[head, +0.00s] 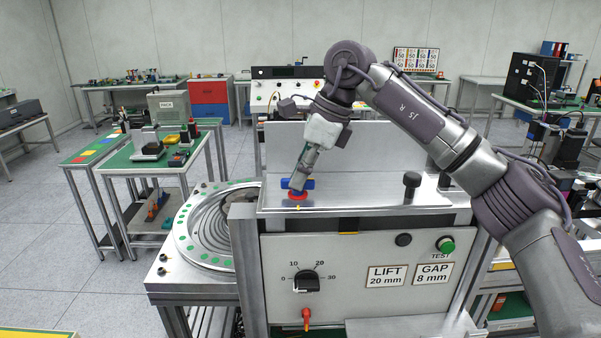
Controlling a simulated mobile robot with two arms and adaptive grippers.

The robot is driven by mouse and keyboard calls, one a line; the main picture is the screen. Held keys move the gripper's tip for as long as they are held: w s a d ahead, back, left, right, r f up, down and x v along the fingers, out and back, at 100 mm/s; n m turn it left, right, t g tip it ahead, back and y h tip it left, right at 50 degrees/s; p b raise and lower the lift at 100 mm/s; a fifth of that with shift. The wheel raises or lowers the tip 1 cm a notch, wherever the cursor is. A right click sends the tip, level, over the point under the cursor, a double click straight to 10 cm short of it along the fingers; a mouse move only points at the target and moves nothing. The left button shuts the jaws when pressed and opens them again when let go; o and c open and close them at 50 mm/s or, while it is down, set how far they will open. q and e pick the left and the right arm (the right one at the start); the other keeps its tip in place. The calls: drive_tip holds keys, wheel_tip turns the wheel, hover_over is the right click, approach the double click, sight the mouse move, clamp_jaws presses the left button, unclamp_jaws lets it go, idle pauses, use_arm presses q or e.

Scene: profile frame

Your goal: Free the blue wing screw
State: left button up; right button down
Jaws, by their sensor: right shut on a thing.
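The blue wing screw (311,184) stands on the metal top plate of the machine frame (355,200), above a red ring (298,196). My right gripper (299,184) points down at it from above and is shut on it. The fingers hide the middle of the screw; its blue ends show on either side. How far the screw is turned cannot be told. My left gripper is not in view.
A black knob (411,184) stands on the plate to the right. The front panel has a dial (306,281), a red lever (306,318), a green TEST button (445,245) and LIFT and GAP labels. A round bowl (205,225) with green dots sits to the left.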

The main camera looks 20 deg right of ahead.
drive_tip(key=c, duration=1.2)
unclamp_jaws()
drive_tip(key=shift+r, duration=0.1)
drive_tip(key=v, duration=1.1)
drive_tip(key=shift+r, duration=0.3)
drive_tip(key=shift+d, duration=0.15)
